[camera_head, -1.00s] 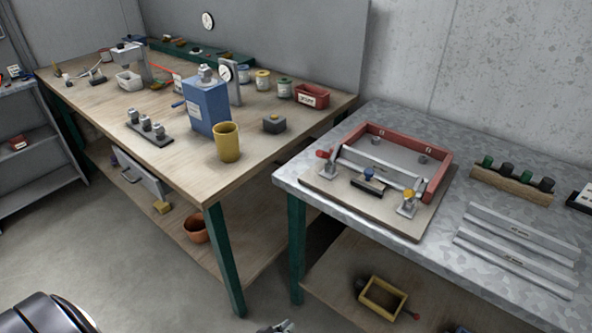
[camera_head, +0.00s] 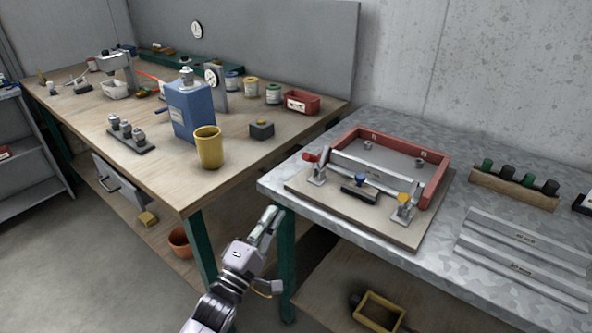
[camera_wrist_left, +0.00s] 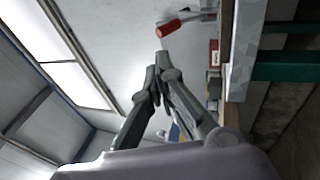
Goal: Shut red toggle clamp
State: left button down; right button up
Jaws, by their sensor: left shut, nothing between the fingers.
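The red toggle clamp (camera_head: 318,170) stands at the left front corner of the fixture board (camera_head: 375,225) on the metal-topped table. Its red handle (camera_head: 309,157) sticks out to the left, away from the frame. In the left wrist view the red handle (camera_wrist_left: 168,29) shows just beyond the fingertips, apart from them. My left gripper (camera_head: 269,217) is shut and empty, in front of the table's left corner, to the lower left of the clamp. Its fingers also show together in the left wrist view (camera_wrist_left: 161,62). My right gripper is out of view.
A blue-knobbed clamp (camera_head: 361,179) and a yellow-tipped clamp (camera_head: 404,203) stand along the same board's front, near the red frame (camera_head: 435,180). Metal bars (camera_head: 525,255) lie to the right. The wooden bench (camera_head: 225,180) stands left, with a yellow cup (camera_head: 208,148).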

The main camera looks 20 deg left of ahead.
pick_arm(q)
jog(key=p, duration=0.2)
send_near(315, 159)
notch_tip(315, 159, up, 3)
jog(key=w+a, duration=0.1)
jog(key=w, duration=0.1)
jog(key=shift+w+r, duration=0.1)
jog(key=shift+w, duration=0.75)
